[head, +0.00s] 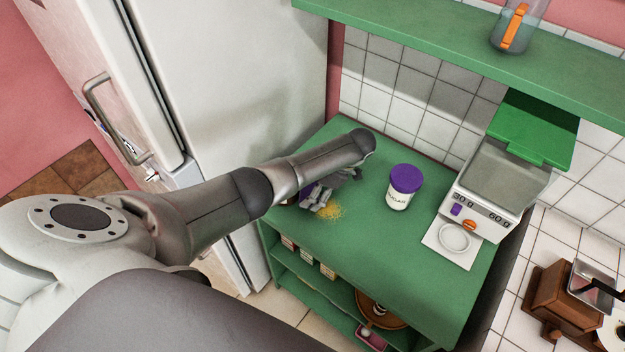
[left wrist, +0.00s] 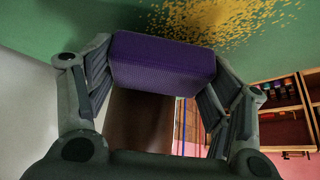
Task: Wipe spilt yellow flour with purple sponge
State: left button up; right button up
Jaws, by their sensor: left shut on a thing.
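My left gripper (head: 321,197) reaches in over the green counter (head: 358,232) in the head view. In the left wrist view its two fingers (left wrist: 165,85) are shut on a purple sponge (left wrist: 163,65), one finger on each side. In the head view the sponge (head: 308,192) is mostly hidden by the gripper. The spilt yellow flour (head: 331,211) lies on the counter right beside the gripper. In the left wrist view the flour (left wrist: 225,22) spreads just beyond the sponge. I cannot tell whether the sponge touches the counter. My right gripper is not in view.
A white jar with a purple lid (head: 405,182) stands right of the flour. A kitchen scale (head: 492,187) with a green lid is farther right. A white fridge (head: 235,75) borders the counter at left. A green shelf (head: 440,38) runs above. Counter space lies in front of the jar.

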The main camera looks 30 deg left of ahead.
pick_arm(q)
jog(key=shift+f+b, duration=0.3)
jog(key=shift+f, duration=0.25)
